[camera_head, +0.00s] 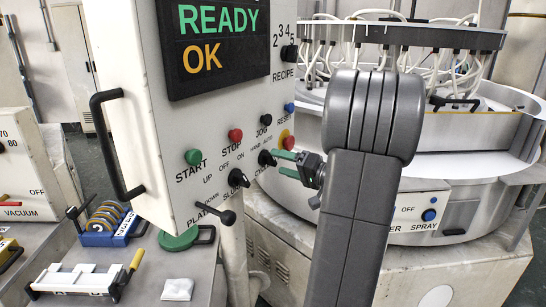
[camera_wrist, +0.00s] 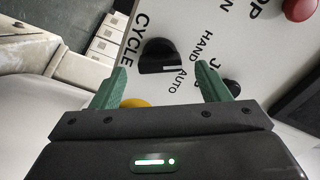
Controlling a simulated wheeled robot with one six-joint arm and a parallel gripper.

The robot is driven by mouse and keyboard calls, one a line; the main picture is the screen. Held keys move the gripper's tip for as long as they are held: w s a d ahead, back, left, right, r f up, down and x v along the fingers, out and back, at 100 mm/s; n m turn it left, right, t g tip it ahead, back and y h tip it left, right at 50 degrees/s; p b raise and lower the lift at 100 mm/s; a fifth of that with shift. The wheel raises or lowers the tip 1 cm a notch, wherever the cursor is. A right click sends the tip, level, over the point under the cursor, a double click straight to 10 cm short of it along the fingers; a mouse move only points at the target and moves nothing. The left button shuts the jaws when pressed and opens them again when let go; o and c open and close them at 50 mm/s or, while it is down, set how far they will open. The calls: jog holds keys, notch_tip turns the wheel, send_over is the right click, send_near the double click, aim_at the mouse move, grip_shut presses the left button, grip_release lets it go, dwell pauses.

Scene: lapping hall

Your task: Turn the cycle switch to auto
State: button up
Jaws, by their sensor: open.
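The cycle switch (camera_head: 265,158) is a black knob low on the right of the white panel's front. In the wrist view the switch (camera_wrist: 160,52) has a white line, with CYCLE to its left and HAND and AUTO to its right. I cannot tell for sure which label the line points to. My gripper (camera_head: 276,161) is open, its green fingers just in front of the switch. In the wrist view my gripper (camera_wrist: 162,72) has one finger on either side of the switch. The fingers appear apart from it, with nothing held.
The panel (camera_head: 133,70) also carries a green START button (camera_head: 193,157), red STOP button (camera_head: 236,135), JOB knob (camera_head: 265,120), SLURRY knob (camera_head: 238,178) and PLATEN lever (camera_head: 229,217). A red-and-yellow button (camera_head: 288,142) sits close to my fingers. A large round machine (camera_head: 450,160) stands behind.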

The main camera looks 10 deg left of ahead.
aim_at(275, 161)
jog(key=shift+p+x, duration=0.35)
jog(key=shift+x, duration=1.6)
jog(key=c, duration=1)
